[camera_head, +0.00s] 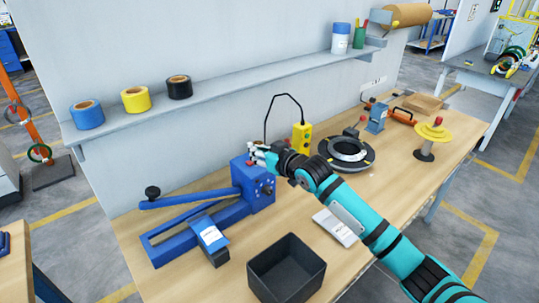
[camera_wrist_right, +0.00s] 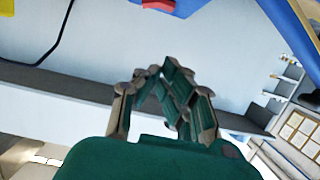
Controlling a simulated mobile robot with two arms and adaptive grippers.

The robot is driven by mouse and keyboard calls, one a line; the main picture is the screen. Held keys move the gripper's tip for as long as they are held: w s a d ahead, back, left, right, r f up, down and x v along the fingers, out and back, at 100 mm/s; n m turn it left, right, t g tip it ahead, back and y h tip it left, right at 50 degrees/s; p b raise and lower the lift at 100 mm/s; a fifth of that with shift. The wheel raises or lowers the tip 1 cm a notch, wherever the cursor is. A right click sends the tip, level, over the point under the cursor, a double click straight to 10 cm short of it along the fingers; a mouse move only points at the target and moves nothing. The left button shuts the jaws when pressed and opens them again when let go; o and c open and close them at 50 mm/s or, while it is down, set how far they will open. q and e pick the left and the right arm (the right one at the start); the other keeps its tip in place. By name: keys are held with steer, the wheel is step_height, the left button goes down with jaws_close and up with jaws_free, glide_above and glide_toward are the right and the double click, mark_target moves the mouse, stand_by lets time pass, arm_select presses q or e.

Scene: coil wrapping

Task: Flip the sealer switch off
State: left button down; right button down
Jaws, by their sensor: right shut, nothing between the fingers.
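The blue sealer (camera_head: 258,190) stands on the workbench, its long arm reaching left to a black knob. A small red part (camera_head: 249,163), which looks like its switch, is on the top of the sealer's box. In the right wrist view, a red part (camera_wrist_right: 158,4) on a blue surface shows at the top edge. My right gripper (camera_head: 257,153) is shut and empty just above the sealer's box, close to the red part; I cannot tell whether they touch. Its fingers (camera_wrist_right: 152,72) also show in the right wrist view. The switch position cannot be made out. My left gripper is out of view.
A yellow control box (camera_head: 302,137) with a black cable stands behind my right arm. A black bin (camera_head: 287,268) is in front of the sealer. A black ring coil (camera_head: 347,152) lies to the right. A shelf (camera_head: 220,87) with tape rolls runs along the wall.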

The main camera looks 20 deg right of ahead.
steer(key=b+v, duration=0.1)
steer(key=v, duration=0.5)
steer(key=shift+d, duration=0.15)
steer(key=shift+f, duration=0.1)
